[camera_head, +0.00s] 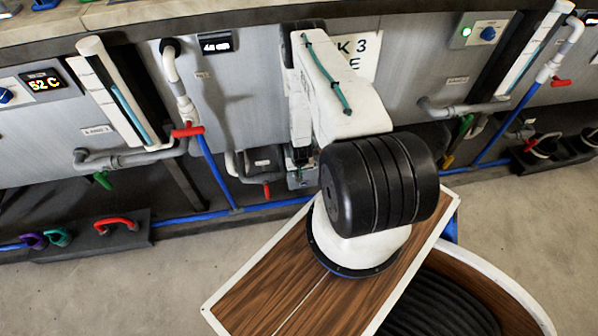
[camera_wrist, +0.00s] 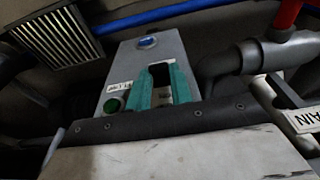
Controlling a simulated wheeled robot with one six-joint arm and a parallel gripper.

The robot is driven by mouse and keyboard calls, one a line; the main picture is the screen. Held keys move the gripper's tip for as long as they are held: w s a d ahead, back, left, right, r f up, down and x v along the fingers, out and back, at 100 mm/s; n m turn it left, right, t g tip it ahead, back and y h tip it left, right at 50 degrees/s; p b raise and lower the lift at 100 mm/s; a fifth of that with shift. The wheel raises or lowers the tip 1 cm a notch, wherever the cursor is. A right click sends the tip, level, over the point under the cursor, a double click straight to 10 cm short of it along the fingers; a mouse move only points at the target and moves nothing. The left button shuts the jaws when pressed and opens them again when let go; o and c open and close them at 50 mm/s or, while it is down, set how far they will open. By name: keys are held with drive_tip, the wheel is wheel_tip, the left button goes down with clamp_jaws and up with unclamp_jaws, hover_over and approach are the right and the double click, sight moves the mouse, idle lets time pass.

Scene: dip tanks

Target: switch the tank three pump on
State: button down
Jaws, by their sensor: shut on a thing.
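A grey pump box (camera_wrist: 125,70) with a partly legible label stands in the middle of the wrist view. It has a blue round fitting (camera_wrist: 147,42) at its top and a dark green round lamp or button (camera_wrist: 112,105) low on its left. My gripper (camera_wrist: 162,77), with teal fingers, is in front of the box and shut on a dark piece that looks like the switch lever (camera_wrist: 160,72). The lever's base is hidden by the fingers.
A grey pipe (camera_wrist: 222,65) and a red handle (camera_wrist: 287,14) are close on the box's right, with a drain label (camera_wrist: 304,119). A vent grille (camera_wrist: 55,40) is at upper left. In the head view a red valve handle (camera_head: 267,190) is just left of the box.

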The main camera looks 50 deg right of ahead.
drive_tip(key=c, duration=1.2)
unclamp_jaws()
drive_tip(key=shift+c, duration=0.2)
